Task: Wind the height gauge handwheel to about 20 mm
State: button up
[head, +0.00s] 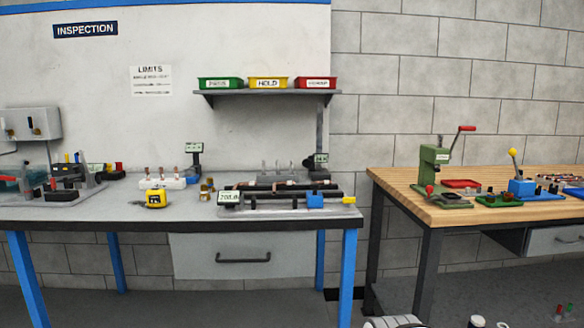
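The height gauge is too small to identify for certain. Two dark uprights with small displays stand at the back of the inspection bench: one left of centre (194,149), one near the right end (320,158). Their readings are not legible, and I cannot make out a handwheel on either. A longer device with a display (229,197) lies across the front right of the bench; its digits are too blurred to read surely.
The grey inspection bench (100,212) also carries a yellow tape measure (156,198) and fixtures at left. Green (220,83), yellow (268,83) and red (315,83) bins sit on a shelf above. A wooden bench (400,184) with a green press (434,162) stands right, past a gap.

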aim_at(307, 163)
jog(key=z, duration=0.05)
jog(key=i, duration=1.6)
jog(key=u, duration=0.6)
